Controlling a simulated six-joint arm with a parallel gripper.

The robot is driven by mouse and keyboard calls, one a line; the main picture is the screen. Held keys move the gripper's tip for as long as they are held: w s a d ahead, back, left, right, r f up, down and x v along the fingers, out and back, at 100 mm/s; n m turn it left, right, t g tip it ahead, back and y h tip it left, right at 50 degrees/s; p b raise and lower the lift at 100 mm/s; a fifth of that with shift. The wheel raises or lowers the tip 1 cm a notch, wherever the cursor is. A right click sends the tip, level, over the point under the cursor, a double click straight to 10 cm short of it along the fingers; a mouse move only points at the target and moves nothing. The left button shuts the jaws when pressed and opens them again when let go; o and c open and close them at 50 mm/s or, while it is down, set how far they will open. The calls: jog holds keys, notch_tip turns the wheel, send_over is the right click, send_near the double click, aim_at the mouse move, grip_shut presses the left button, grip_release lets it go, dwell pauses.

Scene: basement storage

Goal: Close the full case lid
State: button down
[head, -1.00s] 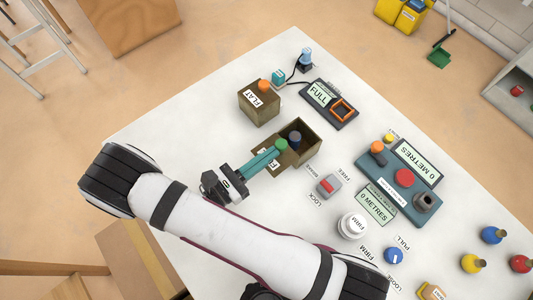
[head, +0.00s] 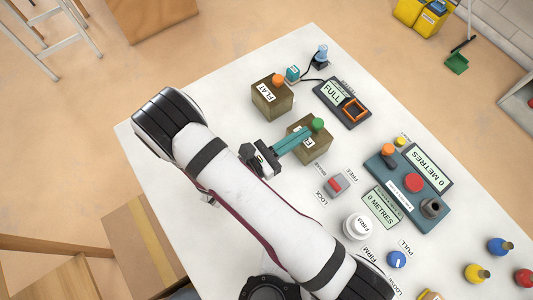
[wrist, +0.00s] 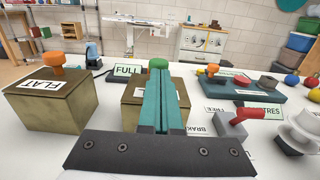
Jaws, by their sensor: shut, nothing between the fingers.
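The case with the green knob (head: 318,124) is a brown box (head: 318,152). Its lid lies flat over the top, and its inside is hidden. My fingers cover most of the white lid label; only an "F" shows in the head view. My gripper (head: 306,131) is shut and empty, its teal fingers over the lid with the tips close to the knob. In the wrist view, my gripper (wrist: 159,74) lies across the case (wrist: 129,118) in front of the green knob (wrist: 158,63). I cannot tell whether the fingers touch the lid.
A closed case labelled FLAT (head: 271,101) with an orange knob stands to the upper left. Behind is a dark device reading FULL (head: 333,92). A red brake switch (head: 336,185) and a blue gauge device (head: 401,190) are to the right.

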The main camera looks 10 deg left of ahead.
jog(key=v, duration=1.3)
jog(key=s+d+r+m+g+y, duration=0.1)
jog(key=s+d+r+m+g, duration=0.1)
jog(key=d+r+m+g, duration=0.95)
jog(key=s+d+r+m+y, duration=0.1)
jog(key=s+m+y, duration=0.2)
jog(key=m+y, duration=0.3)
jog(key=s+d+r+m+g+y, duration=0.1)
jog(key=m+y, duration=0.6)
jog(key=m, duration=0.8)
jog(key=shift+s+d+r+y, duration=0.3)
jog(key=shift+s+r, duration=0.2)
jog(key=shift+s, duration=0.6)
jog(key=shift+g, duration=0.25)
